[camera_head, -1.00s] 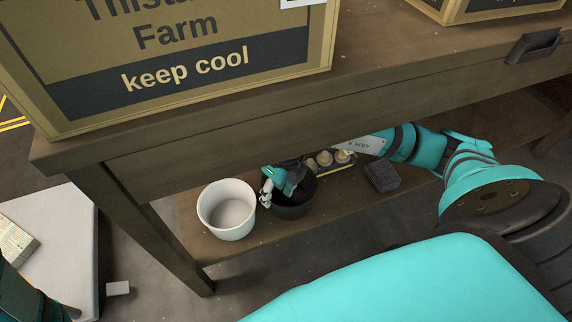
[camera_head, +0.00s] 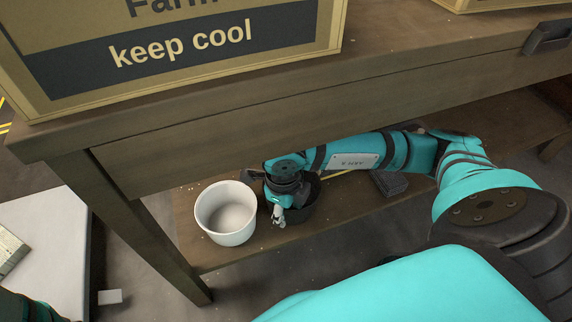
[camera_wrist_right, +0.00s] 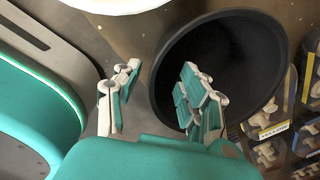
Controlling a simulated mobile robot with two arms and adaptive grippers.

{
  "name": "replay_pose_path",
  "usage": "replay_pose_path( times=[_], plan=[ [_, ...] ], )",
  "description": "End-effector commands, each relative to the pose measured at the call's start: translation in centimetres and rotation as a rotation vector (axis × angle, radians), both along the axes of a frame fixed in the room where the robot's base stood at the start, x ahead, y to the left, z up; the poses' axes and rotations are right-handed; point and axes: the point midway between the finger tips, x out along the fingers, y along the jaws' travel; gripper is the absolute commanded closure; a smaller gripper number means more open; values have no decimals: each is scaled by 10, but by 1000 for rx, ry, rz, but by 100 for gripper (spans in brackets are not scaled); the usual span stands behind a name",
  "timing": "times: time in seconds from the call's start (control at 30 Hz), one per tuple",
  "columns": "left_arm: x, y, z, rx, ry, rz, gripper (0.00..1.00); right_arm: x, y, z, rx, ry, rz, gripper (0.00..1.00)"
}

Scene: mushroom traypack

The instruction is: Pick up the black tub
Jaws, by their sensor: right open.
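The black tub (camera_head: 304,209) stands on the lower shelf (camera_head: 205,255) under the table, partly hidden behind my right arm. In the right wrist view the black tub (camera_wrist_right: 240,58) shows its round open mouth and looks empty. My right gripper (camera_head: 279,214) is at the tub's near left side. In the right wrist view the right gripper (camera_wrist_right: 157,88) is open, with one finger outside the tub's wall and the other over its mouth, so the rim lies between them. I cannot tell whether either finger touches it. My left gripper is not in view.
A white tub (camera_head: 226,212) stands close to the left of the black tub. A dark block (camera_head: 390,184) lies to the right on the shelf. Packed mushrooms (camera_wrist_right: 268,152) sit beside the black tub. The table's front edge (camera_head: 250,125) hangs over the shelf. A carton (camera_head: 180,50) stands on top.

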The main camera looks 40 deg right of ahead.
Motion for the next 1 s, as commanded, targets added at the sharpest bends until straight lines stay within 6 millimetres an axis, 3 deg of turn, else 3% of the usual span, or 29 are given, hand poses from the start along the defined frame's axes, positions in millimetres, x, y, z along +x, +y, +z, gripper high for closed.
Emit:
replay_pose_path(
  times=[0.03, 0.2, 0.57, 0.9, 1.0],
  plan=[
    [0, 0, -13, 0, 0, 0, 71, 0, -1, -15, -2, 1, -1, 58],
    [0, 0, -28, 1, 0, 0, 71, 1, -3, -37, 0, 1, -1, 58],
    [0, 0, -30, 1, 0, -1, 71, 2, -3, -41, 0, 0, -1, 58],
    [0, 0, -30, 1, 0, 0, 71, 2, -3, -41, 0, 0, -1, 100],
    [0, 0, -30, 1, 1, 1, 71, 2, -3, -41, 0, -1, -1, 100]
  ],
)
